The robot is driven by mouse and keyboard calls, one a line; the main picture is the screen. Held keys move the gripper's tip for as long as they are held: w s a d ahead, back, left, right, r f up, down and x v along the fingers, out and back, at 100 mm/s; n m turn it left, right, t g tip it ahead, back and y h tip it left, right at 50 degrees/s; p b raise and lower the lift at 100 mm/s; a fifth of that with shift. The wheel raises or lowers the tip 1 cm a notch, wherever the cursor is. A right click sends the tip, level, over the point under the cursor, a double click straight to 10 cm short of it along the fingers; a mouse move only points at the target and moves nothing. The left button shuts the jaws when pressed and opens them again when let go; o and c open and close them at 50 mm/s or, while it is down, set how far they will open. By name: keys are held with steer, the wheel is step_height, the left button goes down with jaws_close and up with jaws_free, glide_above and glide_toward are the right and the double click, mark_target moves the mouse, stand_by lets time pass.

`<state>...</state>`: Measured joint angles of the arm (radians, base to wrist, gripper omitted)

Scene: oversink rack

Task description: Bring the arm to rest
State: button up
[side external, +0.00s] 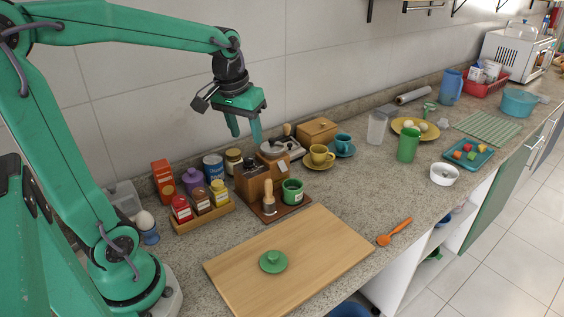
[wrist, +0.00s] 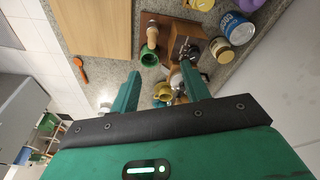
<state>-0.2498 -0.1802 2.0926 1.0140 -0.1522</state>
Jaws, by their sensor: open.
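My gripper (side external: 245,130) hangs in the air above the back of the counter (side external: 345,202), over the brown coffee stand and clear of the things below. Its two green fingers point down and stand apart, with nothing between them. In the wrist view the open fingers (wrist: 160,92) show with a yellow cup (wrist: 162,91) seen far below between them. My arm is raised and reaches out from the left side of the side external view.
A wooden board (side external: 310,250) with a green lid (side external: 273,262) lies in front. A spice tray (side external: 203,217), a wooden grinder (side external: 253,180) and a green cup (side external: 292,191) stand below my gripper. The tiled wall (side external: 330,45) is close behind. An orange spoon (side external: 394,232) lies right of the board.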

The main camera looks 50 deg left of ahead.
steer(key=s+d+m+t, duration=0.3)
steer(key=s+d+m, duration=0.1)
steer(key=s+d, duration=0.4)
steer(key=shift+s+d+m+h, duration=0.2)
steer(key=shift+s+m+h, duration=0.1)
steer(key=shift+s, duration=1)
